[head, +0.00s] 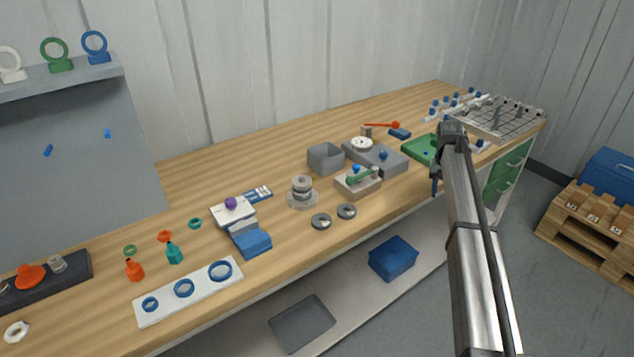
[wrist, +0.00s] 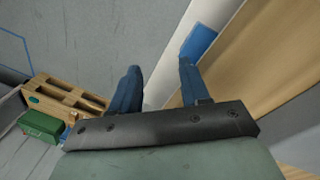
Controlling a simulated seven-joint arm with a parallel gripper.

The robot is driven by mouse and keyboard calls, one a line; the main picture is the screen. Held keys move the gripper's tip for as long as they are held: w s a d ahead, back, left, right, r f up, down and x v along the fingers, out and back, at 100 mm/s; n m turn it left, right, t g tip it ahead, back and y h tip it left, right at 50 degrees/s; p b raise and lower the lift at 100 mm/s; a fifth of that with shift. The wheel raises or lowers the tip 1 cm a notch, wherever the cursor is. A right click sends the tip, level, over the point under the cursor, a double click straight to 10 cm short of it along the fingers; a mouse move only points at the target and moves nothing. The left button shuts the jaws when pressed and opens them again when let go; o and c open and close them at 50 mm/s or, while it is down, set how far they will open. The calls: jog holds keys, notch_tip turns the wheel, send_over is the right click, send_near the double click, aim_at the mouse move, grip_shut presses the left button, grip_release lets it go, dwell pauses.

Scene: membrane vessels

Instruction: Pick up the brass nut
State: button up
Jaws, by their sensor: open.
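A pale, cream-coloured nut (head: 16,331) lies flat on the workbench at the lower left corner in the head view. It is the only hexagonal nut I can make out, and its brass colour is not clear. My gripper (head: 436,188) is at the right, over the bench's front edge near the green tray, far from this nut. In the wrist view my gripper (wrist: 158,68) is open, its two blue fingers apart with nothing between them. No nut shows in the wrist view.
The wooden workbench (head: 270,288) carries a white plate with blue rings (head: 190,291), orange and teal bottles, a grey bin (head: 325,158) and a green tray (head: 421,149). A dark block (head: 75,270) stands near the nut. A pallet (head: 590,212) is on the floor at right.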

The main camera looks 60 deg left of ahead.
jog(key=shift+n, duration=0.5)
jog(key=a+r, duration=0.1)
jog(key=a, duration=0.1)
jog(key=s+a+r, duration=0.1)
jog(key=a+r, duration=0.1)
jog(key=s+a+r, duration=0.1)
jog(key=a+r, duration=0.1)
jog(key=a, duration=0.1)
jog(key=shift+s, duration=0.2)
jog(key=s+a+r+n+g+y, duration=0.1)
jog(key=s+a+r+n, duration=0.25)
jog(key=s+a, duration=0.9)
jog(key=s+a+r+n, duration=0.3)
jog(key=s+a+r, duration=0.2)
jog(key=s+a, duration=0.8)
jog(key=f, duration=0.2)
jog(key=d+f, duration=0.1)
jog(key=f, duration=0.2)
jog(key=s+f, duration=0.1)
jog(key=f, duration=0.2)
jog(key=shift+s+d+f, duration=0.1)
jog(key=shift+d+f, duration=0.1)
jog(key=shift+d, duration=0.05)
jog(key=shift+s+d+f, duration=0.1)
jog(key=shift+d+f, duration=0.05)
jog(key=shift+f, duration=1.15)
jog(key=shift+s+d+f, duration=0.1)
jog(key=shift+d+f, duration=0.05)
jog(key=shift+f, duration=1.15)
jog(key=shift+c, duration=0.4)
